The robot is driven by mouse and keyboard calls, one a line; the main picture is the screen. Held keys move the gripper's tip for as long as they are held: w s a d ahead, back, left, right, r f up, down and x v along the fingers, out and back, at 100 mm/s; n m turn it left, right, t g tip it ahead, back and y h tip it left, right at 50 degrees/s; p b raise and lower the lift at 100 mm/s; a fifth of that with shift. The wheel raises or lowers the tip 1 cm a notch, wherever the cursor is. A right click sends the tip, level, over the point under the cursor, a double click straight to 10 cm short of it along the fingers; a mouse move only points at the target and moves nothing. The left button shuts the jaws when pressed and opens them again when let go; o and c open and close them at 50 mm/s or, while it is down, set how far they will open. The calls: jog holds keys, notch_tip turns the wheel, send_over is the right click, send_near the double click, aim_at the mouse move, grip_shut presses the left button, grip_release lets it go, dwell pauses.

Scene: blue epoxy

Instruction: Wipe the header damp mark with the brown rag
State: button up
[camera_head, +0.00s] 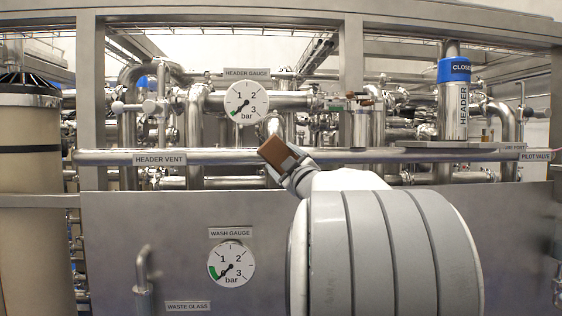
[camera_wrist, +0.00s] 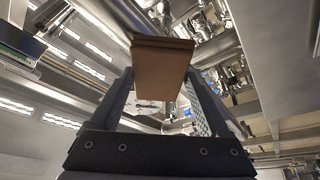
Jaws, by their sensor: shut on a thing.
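The brown rag (camera_head: 274,152) is a folded brown block held in my gripper (camera_head: 284,163), in front of the long horizontal rail in the head view. The rag (camera_wrist: 161,68) also shows in the wrist view, between the two fingers of my gripper (camera_wrist: 162,95), which is shut on it. The header pipe (camera_head: 453,112), with a HEADER label and a blue CLOSED band, stands upright at the right. I cannot make out a damp mark in either view; my arm and the rag cover part of the scene.
The header gauge (camera_head: 246,101) is above and left of the rag. The horizontal rail (camera_head: 400,156) crosses behind my gripper, with a HEADER VENT label (camera_head: 159,159) at left. The wash gauge (camera_head: 231,263) is on the lower panel. A large tan cylinder (camera_head: 28,200) stands far left.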

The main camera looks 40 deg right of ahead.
jog(key=shift+s+a, duration=0.1)
jog(key=s, duration=0.1)
jog(key=s+a+b, duration=0.1)
jog(key=s, duration=0.1)
jog(key=shift+a, duration=0.3)
jog(key=shift+s+a+b, duration=0.5)
jog(key=shift+s+a, duration=0.15)
jog(key=shift+s, duration=0.35)
jog(key=shift+s+a+b, duration=0.15)
jog(key=shift+s+a, duration=0.25)
jog(key=shift+s, duration=0.25)
jog(key=shift+s+a+b, duration=0.15)
jog(key=shift+s+a, duration=0.25)
jog(key=shift+s, duration=0.2)
